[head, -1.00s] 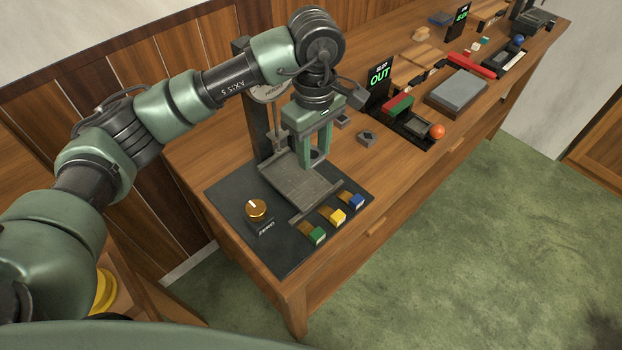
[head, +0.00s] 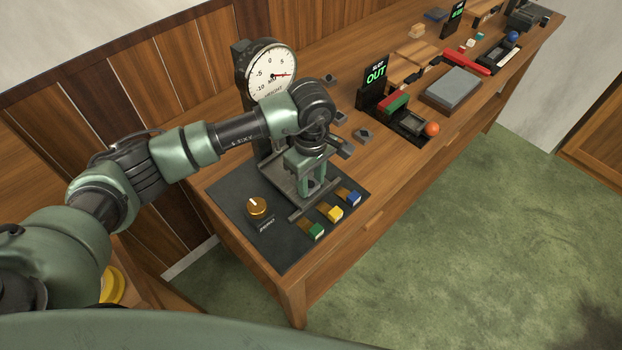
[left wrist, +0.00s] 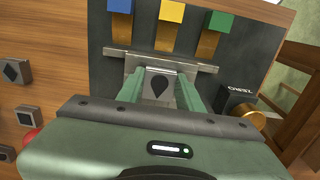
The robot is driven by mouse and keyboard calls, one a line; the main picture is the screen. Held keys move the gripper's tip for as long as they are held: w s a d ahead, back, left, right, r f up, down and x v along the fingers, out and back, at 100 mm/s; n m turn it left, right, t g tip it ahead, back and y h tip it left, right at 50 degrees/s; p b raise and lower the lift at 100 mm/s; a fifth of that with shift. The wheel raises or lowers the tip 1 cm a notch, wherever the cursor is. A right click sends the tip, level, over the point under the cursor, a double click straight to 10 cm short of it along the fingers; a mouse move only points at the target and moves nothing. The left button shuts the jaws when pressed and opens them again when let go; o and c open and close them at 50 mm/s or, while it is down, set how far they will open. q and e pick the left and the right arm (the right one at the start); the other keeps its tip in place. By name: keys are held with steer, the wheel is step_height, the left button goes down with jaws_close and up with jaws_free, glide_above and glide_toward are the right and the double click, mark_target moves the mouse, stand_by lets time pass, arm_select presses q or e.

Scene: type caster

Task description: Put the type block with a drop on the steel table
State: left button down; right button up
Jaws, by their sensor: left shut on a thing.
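My left gripper (head: 312,190) points down over the steel table (head: 283,187) of the dial gauge. It is shut on the type block with a drop (left wrist: 159,86); the dark drop faces up between the two green fingers in the left wrist view. The front bar of the steel table (left wrist: 200,67) shows just beyond the block there. In the head view the fingers and wrist hide most of the block. I cannot tell whether the block touches the steel table. My right gripper is not in view.
The dial gauge (head: 270,72) stands behind the table. A brass knob (head: 256,208) and green (head: 316,231), yellow (head: 335,213) and blue (head: 353,198) keys are around it. A diamond block (left wrist: 15,73) lies on the wood nearby. A grey slab (head: 453,88) lies farther right.

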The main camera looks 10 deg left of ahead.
mark_target(311, 185)
arm_select(q)
steer(key=shift+f, duration=0.15)
steer(key=c, duration=0.9)
jaws_free()
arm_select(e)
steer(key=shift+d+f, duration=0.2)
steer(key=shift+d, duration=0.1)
arm_select(q)
steer(key=shift+r, duration=0.4)
steer(key=shift+r+b, duration=1.45)
steer(key=shift+r, duration=4.35)
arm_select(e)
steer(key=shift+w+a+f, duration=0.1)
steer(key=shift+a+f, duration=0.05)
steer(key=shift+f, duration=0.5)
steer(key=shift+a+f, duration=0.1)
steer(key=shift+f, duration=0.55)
